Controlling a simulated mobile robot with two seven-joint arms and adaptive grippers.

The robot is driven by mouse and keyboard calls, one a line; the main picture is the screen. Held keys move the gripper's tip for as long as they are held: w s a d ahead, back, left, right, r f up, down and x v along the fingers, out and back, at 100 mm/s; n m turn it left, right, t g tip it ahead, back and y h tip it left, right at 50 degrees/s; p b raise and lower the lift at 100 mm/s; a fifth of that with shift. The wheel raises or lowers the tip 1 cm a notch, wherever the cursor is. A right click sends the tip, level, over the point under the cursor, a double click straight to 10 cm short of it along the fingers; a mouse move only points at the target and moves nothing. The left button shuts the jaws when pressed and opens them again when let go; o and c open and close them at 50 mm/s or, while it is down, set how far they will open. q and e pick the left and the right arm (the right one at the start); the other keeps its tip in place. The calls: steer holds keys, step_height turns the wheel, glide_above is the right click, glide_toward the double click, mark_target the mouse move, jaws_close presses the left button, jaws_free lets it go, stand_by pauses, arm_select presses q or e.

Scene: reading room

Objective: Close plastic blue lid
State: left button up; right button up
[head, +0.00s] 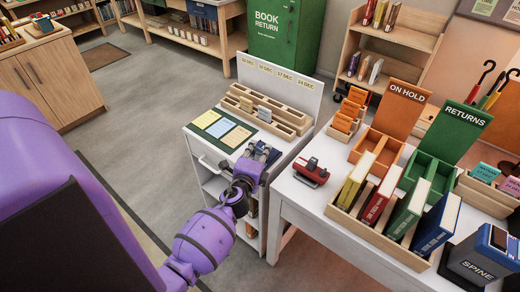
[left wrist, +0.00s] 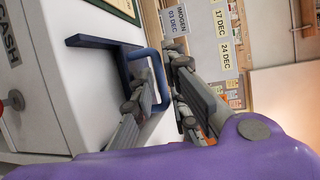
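My left gripper (head: 252,168) is at a dark blue object on the corner of the white cart (head: 206,150). In the left wrist view this blue lid (left wrist: 104,44) is an angular frame with a lighter blue looped handle (left wrist: 150,52). The fingers of my left gripper (left wrist: 163,72) lie on either side of the handle's near bar, one of them inside the loop. The gap is narrow, and I cannot see whether both fingers press on the bar. In the head view my gripper partly covers the lid. My right gripper is not in view.
The cart also bears a wooden card tray (head: 268,110) and a green board (head: 222,128). Open floor lies left of the cart.

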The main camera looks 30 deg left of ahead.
arm_select(q)
steer(key=shift+w+a, duration=0.2)
steer(key=shift+w, duration=0.3)
steer(key=c, duration=0.3)
steer(key=shift+w+f, duration=0.1)
jaws_close()
steer(key=shift+w+d+f+b, duration=0.1)
steer(key=shift+w+b, duration=0.2)
steer(key=shift+w, duration=0.45)
steer(key=shift+o, duration=0.9)
jaws_free()
steer(key=shift+o, duration=0.6)
steer(key=shift+w, duration=0.1)
steer(key=shift+s, duration=0.25)
steer(key=v, duration=1.1)
steer(key=shift+s+d, duration=0.2)
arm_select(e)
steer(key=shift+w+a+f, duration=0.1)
